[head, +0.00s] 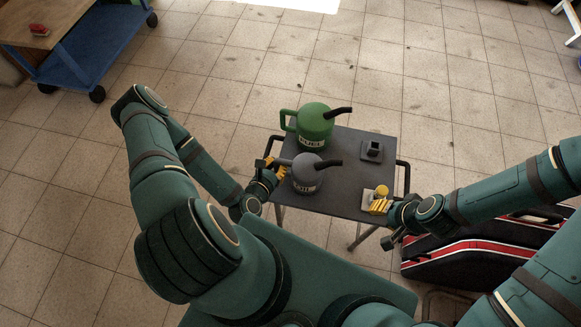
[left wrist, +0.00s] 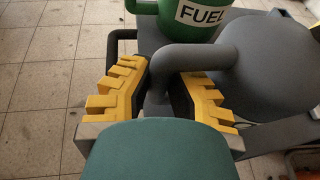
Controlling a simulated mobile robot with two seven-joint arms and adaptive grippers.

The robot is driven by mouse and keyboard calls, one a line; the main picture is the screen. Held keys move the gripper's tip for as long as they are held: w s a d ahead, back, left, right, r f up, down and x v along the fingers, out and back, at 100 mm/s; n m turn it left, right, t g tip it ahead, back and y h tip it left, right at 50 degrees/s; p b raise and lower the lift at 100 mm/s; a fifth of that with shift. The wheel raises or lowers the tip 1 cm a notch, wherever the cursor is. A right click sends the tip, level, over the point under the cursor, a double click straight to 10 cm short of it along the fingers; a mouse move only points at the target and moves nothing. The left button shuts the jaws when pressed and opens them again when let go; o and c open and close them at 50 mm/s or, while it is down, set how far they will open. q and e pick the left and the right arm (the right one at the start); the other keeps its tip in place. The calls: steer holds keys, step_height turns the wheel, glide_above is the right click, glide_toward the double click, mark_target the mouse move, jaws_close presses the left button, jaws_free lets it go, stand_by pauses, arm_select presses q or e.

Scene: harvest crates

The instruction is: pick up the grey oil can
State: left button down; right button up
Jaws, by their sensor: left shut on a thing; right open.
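The grey oil can (head: 308,178) stands upright at the left of a small dark table, with a dark spout pointing right and a label too small to read. My left gripper (head: 273,168) is at the can's left side, shut on its handle. In the left wrist view, the grey handle (left wrist: 200,57) runs between the yellow fingers of the left gripper (left wrist: 167,85), and the can's grey body (left wrist: 265,65) is at the right.
A green fuel can (head: 314,122) stands just behind the grey can. A small dark block (head: 372,150) sits at the back right of the dark table (head: 345,200). A black and red case (head: 465,250) lies right of the table. A blue cart (head: 95,50) stands far left.

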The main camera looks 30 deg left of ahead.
arm_select(q)
step_height(320, 180, up, 9)
steer(key=p, duration=0.2)
steer(key=shift+r+p, duration=0.1)
steer(key=shift+p, duration=0.3)
steer(key=shift+r, duration=0.35)
steer(key=shift+w, duration=0.1)
